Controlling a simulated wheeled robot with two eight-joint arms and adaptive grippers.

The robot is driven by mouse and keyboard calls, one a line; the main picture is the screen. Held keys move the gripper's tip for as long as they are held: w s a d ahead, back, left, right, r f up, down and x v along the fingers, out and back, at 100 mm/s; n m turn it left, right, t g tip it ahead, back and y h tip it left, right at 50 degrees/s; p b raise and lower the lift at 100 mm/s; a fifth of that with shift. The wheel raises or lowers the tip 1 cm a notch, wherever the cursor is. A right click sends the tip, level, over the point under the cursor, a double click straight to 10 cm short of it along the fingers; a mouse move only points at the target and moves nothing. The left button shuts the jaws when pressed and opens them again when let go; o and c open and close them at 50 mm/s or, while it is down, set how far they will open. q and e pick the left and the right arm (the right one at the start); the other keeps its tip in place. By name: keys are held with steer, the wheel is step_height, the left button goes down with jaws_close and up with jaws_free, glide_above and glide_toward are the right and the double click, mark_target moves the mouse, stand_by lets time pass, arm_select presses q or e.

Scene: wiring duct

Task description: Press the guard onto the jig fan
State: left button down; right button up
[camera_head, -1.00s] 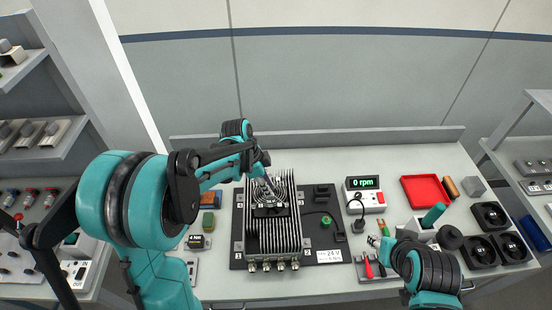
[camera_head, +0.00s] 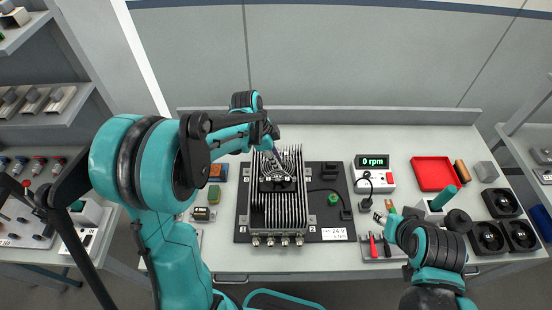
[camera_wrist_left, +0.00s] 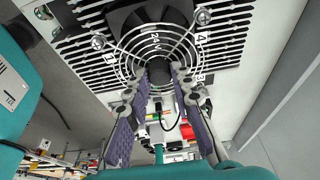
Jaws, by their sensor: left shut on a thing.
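The jig is a grey finned heat-sink unit (camera_head: 292,215) on a dark base plate (camera_head: 328,200) on the bench. The black jig fan (camera_head: 277,185) sits on its fins and also shows in the left wrist view (camera_wrist_left: 150,14). My left gripper (camera_head: 274,160) reaches over the jig from behind the fan.
A meter reading 0 rpm (camera_head: 375,174) stands right of the jig. Further right are a red tray (camera_head: 433,174), a teal cylinder (camera_head: 443,198) and black fans (camera_head: 487,238). Small blocks (camera_head: 214,194) lie left of the plate. The bench's back strip is mostly clear.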

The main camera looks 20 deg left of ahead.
arm_select(q)
steer(key=shift+f+b, duration=1.25)
steer(key=shift+f, duration=0.55)
stand_by(0.4)
steer(key=shift+f+b, duration=0.15)
steer(key=shift+b, duration=0.25)
steer(key=shift+f, duration=0.35)
steer(key=shift+f+b, duration=0.5)
steer(key=shift+b, duration=0.2)
steer(key=c, duration=1.2)
jaws_free()
steer(key=shift+r, duration=0.1)
